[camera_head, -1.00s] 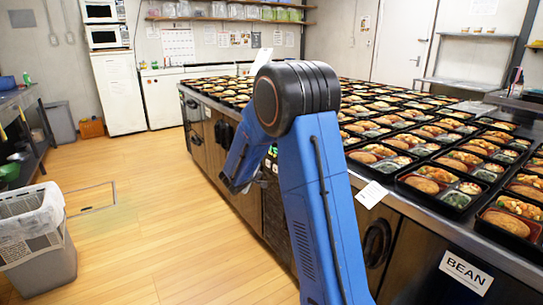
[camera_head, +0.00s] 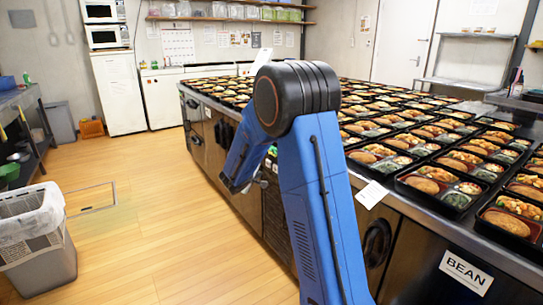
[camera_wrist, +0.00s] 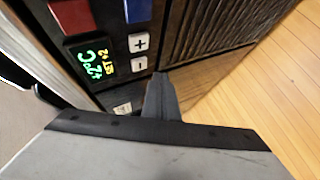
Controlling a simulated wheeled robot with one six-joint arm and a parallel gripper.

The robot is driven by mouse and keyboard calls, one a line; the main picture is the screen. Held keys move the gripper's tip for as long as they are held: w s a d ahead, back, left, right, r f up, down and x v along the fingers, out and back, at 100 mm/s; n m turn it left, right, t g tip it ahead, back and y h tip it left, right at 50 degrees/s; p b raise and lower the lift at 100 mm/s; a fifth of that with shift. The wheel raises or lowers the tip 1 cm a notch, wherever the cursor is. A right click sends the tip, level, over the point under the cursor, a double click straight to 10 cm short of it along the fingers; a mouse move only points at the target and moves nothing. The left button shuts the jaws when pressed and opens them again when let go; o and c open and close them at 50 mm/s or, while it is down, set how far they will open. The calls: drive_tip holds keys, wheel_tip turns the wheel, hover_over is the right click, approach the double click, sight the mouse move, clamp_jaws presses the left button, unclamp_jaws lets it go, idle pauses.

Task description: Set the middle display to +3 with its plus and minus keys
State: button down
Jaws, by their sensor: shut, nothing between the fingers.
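In the wrist view a dark panel carries a lit display (camera_wrist: 96,62) with green and yellow characters. They are tilted and hard to read; the large green line looks like +2°C and the small yellow one like SET +2. Beside it are a white plus key (camera_wrist: 139,43) and a white minus key (camera_wrist: 139,65). My gripper (camera_wrist: 160,78) is shut and empty, its tip close beside the minus key; I cannot tell whether it touches.
A red block (camera_wrist: 72,15) and a blue block (camera_wrist: 138,10) sit by the display. A ribbed dark panel (camera_wrist: 210,30) lies right of the keys. The counter (camera_head: 400,205) holds many bento trays. Wooden floor (camera_head: 135,220) is clear left of it; a waste bin (camera_head: 45,265) stands there.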

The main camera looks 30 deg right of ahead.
drive_tip(key=a, duration=0.3)
drive_tip(key=shift+a, duration=0.35)
drive_tip(key=d, duration=0.8)
drive_tip(key=shift+d, duration=0.35)
drive_tip(key=shift+w+d, duration=0.1)
drive_tip(key=shift+d, duration=0.05)
idle(2.0)
drive_tip(key=shift+d, duration=0.3)
